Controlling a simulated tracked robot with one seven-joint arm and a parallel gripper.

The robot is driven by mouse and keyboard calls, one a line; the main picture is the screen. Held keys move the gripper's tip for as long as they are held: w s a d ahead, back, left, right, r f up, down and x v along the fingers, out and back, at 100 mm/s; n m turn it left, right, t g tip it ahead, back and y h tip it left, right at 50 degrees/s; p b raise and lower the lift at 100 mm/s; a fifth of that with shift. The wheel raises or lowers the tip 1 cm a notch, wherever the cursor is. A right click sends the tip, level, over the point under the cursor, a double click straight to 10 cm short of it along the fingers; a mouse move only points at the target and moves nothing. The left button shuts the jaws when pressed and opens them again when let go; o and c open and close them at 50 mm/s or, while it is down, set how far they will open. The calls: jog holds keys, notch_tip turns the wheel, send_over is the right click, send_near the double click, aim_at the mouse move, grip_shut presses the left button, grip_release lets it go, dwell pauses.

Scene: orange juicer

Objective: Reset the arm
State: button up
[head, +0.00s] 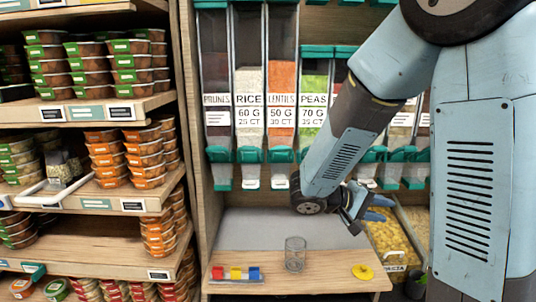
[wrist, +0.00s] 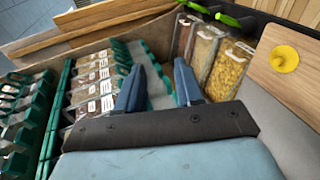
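My arm reaches down from the upper right in the head view, bent in front of the dispensers. My gripper (head: 381,208) is above the right end of the wooden counter (head: 330,284), apart from it. In the wrist view my gripper (wrist: 159,72) shows two blue fingers with a clear gap and nothing between them. An empty clear glass (head: 295,254) stands upright on the counter, left of and below my gripper. The arm hides part of the dispensers behind it.
Food dispensers (head: 250,95) with teal fittings line the back wall. Shelves of packaged tubs (head: 145,160) stand at the left. A yellow round piece (head: 362,272) and coloured blocks (head: 236,274) are on the counter. Bins of dry goods (head: 392,240) are at the right.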

jog(key=s+a+r+t+y, duration=0.1)
jog(key=s+a+r+y, duration=0.1)
jog(key=s+r+y, duration=0.3)
jog(key=s+a+r+m+t+y, duration=0.1)
jog(key=s+a+r+t+y, duration=0.1)
jog(key=s+r+y, duration=0.3)
jog(key=s+y, duration=0.4)
jog(key=s, duration=0.1)
jog(key=shift+s+a+r+m+t, duration=0.15)
jog(key=shift+a+r+m+t, duration=0.15)
jog(key=shift+r, duration=0.05)
